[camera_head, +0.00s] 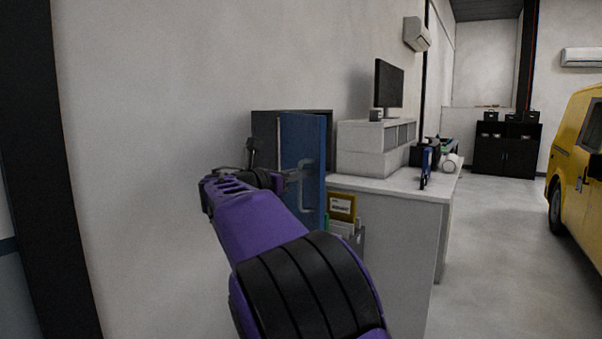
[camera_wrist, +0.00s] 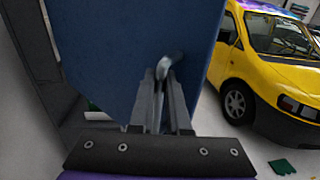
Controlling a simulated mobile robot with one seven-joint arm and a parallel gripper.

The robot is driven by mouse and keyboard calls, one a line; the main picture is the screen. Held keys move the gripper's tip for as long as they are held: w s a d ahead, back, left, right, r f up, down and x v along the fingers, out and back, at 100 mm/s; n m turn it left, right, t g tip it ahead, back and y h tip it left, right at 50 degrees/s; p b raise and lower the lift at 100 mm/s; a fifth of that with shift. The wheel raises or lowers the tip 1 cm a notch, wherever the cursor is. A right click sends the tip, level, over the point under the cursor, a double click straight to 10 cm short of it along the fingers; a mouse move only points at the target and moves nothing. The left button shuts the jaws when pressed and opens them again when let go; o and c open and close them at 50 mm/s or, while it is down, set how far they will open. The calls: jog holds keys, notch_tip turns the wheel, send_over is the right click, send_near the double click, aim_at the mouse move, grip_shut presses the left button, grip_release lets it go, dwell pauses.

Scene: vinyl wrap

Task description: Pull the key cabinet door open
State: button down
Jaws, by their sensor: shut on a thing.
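The key cabinet (camera_head: 263,128) is a dark grey box on the wall, left of the counter. Its blue door (camera_head: 301,150) stands swung well out from the cabinet in the head view. The door also fills the upper middle of the wrist view (camera_wrist: 120,60). A pale curved handle (camera_head: 306,190) is on the door's face. In the wrist view the handle (camera_wrist: 164,66) sits between the fingertips. My gripper (camera_wrist: 161,90) is shut on the handle; in the head view it (camera_head: 290,176) reaches the door from the left. The cabinet's inside is mostly hidden.
A white counter (camera_head: 395,188) with a monitor (camera_head: 389,84) and drawer unit (camera_head: 365,150) stands right of the door. A yellow holder with papers (camera_head: 341,207) is on the counter's side. A yellow van (camera_head: 580,150) stands far right.

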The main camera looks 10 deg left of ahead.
jog(key=c, duration=1.2)
grip_release()
jog(key=shift+f, duration=0.1)
jog(key=shift+o, duration=0.2)
jog(key=v, duration=1.7)
jog(key=shift+s, duration=0.2)
